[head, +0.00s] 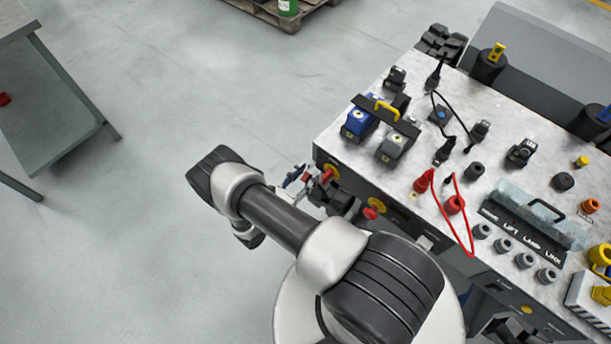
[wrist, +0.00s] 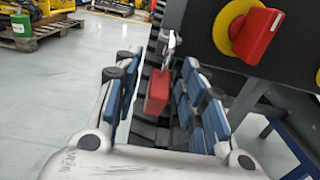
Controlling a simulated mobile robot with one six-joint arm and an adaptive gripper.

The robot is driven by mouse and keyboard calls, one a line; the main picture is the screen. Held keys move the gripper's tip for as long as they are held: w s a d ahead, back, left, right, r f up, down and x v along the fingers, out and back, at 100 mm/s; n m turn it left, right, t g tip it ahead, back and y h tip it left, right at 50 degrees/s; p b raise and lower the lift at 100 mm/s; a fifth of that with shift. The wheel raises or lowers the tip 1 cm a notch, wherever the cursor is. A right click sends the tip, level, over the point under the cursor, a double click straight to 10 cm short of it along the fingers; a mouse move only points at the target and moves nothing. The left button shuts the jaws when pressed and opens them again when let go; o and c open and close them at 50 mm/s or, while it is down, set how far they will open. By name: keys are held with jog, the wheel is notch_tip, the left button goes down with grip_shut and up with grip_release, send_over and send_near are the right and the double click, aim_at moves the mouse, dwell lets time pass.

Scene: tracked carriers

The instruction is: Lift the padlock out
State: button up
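A red padlock (wrist: 157,92) with a metal shackle shows in the wrist view, between the blue-padded fingers of my gripper (wrist: 157,68). It lies closer to the right finger, with a clear gap to the left finger. Whether it touches the right finger, and what its shackle passes through, I cannot tell. The fingers are apart, so my gripper is open. A red-handled switch on a yellow disc (wrist: 252,32) is at upper right, close to the padlock. In the head view my gripper (head: 298,180) is at the console's front left corner, partly hidden by my arm.
The console top (head: 340,135) carries blue and grey blocks, a yellow handle, cables and knobs. A second red switch on a yellow disc (head: 375,208) is on its front face. A table (head: 55,125) stands at far left. The floor between is clear.

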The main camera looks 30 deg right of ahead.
grip_shut()
jog(key=shift+r, duration=0.2)
dwell(0.3)
jog(key=shift+w+r+p, duration=0.1)
jog(key=shift+r+p, duration=0.85)
jog(key=shift+r, duration=0.5)
jog(key=shift+a, duration=0.15)
jog(key=b+v, duration=0.1)
jog(key=v, duration=0.3)
jog(key=shift+s+a+f, duration=0.1)
jog(key=shift+s+a, duration=0.05)
jog(key=shift+s, duration=0.05)
